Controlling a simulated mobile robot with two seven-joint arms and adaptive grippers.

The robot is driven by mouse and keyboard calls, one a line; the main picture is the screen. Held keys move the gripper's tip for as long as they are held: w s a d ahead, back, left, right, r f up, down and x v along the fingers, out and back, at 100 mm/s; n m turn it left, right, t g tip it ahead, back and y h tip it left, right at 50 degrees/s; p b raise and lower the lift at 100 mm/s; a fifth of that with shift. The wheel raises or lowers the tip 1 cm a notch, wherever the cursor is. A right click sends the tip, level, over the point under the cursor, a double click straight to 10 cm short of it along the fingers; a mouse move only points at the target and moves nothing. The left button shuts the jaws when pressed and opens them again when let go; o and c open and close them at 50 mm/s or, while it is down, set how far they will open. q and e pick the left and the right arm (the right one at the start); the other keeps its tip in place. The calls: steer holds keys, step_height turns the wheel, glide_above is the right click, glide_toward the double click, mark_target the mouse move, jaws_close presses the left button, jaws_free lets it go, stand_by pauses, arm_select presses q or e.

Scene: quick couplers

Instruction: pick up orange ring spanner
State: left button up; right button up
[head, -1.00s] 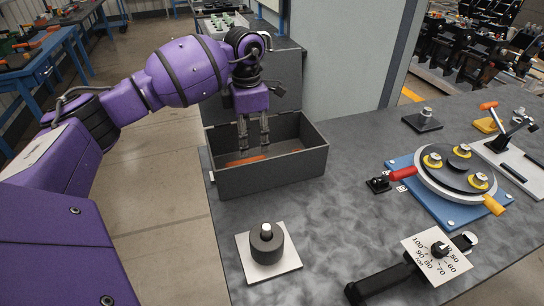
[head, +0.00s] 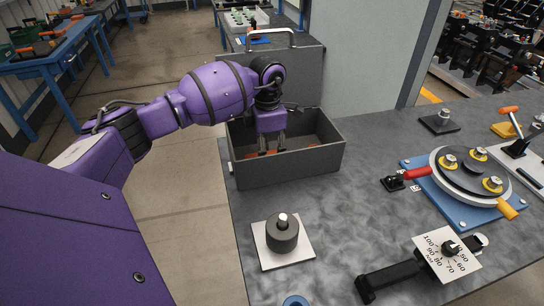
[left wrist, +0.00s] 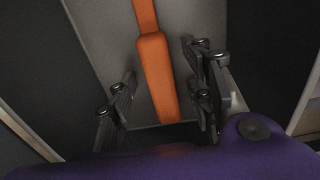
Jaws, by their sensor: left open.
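The orange ring spanner lies inside a dark grey open-topped box (head: 290,168). In the head view only small orange patches of it (head: 250,155) show past the fingers and the box's front wall. In the left wrist view its orange handle (left wrist: 157,75) runs lengthwise between the finger pairs; its ring end is out of sight. My left gripper (head: 273,149) points down into the box with its fingers open. In the left wrist view the fingers (left wrist: 162,82) stand on either side of the handle, with gaps visible. My right gripper is not in view.
The box walls stand close around my left gripper. A dark cylinder on a white plate (head: 302,250) sits in front. To the right are a round fixture on a blue base (head: 455,215) and a dial gauge tool (head: 420,275). A blue ring (head: 295,300) shows at the bottom edge.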

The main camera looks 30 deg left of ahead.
arm_select(q)
steer(key=shift+f, duration=0.25)
stand_by(0.4)
jaws_close()
